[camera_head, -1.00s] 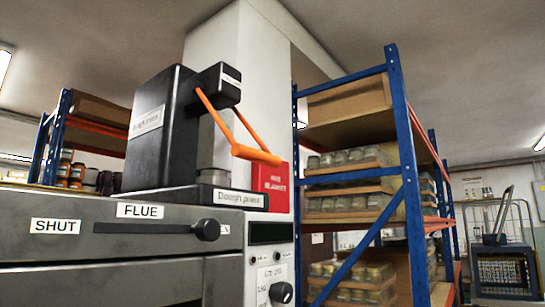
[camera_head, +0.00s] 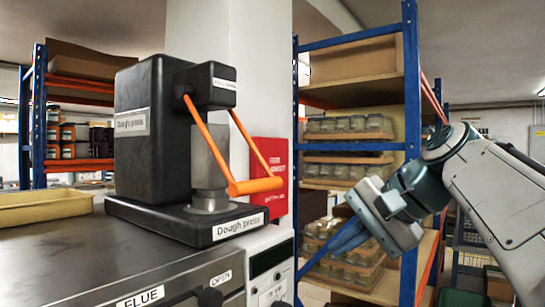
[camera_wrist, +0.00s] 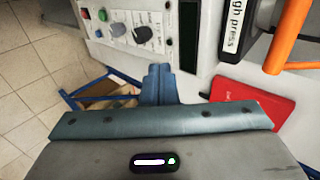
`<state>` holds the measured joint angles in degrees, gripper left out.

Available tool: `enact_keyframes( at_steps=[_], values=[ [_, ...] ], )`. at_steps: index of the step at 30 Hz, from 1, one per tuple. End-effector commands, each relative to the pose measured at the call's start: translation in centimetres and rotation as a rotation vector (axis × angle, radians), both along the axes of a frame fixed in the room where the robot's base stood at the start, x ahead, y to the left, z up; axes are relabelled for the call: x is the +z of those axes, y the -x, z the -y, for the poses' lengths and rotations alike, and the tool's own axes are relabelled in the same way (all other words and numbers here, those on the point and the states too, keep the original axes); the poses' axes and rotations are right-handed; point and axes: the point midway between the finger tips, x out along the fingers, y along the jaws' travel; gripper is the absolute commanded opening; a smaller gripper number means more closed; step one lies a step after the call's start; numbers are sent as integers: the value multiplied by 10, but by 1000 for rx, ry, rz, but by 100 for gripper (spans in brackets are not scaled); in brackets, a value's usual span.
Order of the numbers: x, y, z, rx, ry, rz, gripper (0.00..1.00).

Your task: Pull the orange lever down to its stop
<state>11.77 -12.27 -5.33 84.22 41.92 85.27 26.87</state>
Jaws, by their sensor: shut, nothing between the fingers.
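The orange lever (camera_head: 255,186) is on the black dough press (camera_head: 150,130). Its two arms slope down and forward from the press head to a crossbar, which hangs above the base, in front of the metal column. My gripper (camera_head: 343,240) is to the right of the lever and lower, clear of it, angled down and left. Its blue fingers show together in the wrist view (camera_wrist: 158,84), shut and empty. Part of the lever (camera_wrist: 286,42) also shows there at the upper right, apart from the fingers.
The press stands on a grey oven top (camera_head: 60,245) with a yellow tray (camera_head: 45,206) at left. A control panel (camera_wrist: 140,30) is on the oven front. A red sign (camera_head: 270,165) hangs on the pillar behind. Blue shelving (camera_head: 411,100) with jars stands behind my arm.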

Motion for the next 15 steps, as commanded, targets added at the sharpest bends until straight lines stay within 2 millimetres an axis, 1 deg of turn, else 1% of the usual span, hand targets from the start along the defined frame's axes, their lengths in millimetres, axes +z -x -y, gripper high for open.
enact_keyframes(
  at_steps=[1,3,6,9,10,12,15],
  values=[
    [48,1,0,-2,-31,21,0],
    [88,6,-2,3,-74,41,0],
    [130,13,-5,15,-117,64,0],
    [154,19,-7,24,-141,76,0],
    [159,21,-8,27,-146,78,0],
    [164,22,-10,31,-154,81,0],
    [162,20,-15,35,-157,81,0]
  ],
)
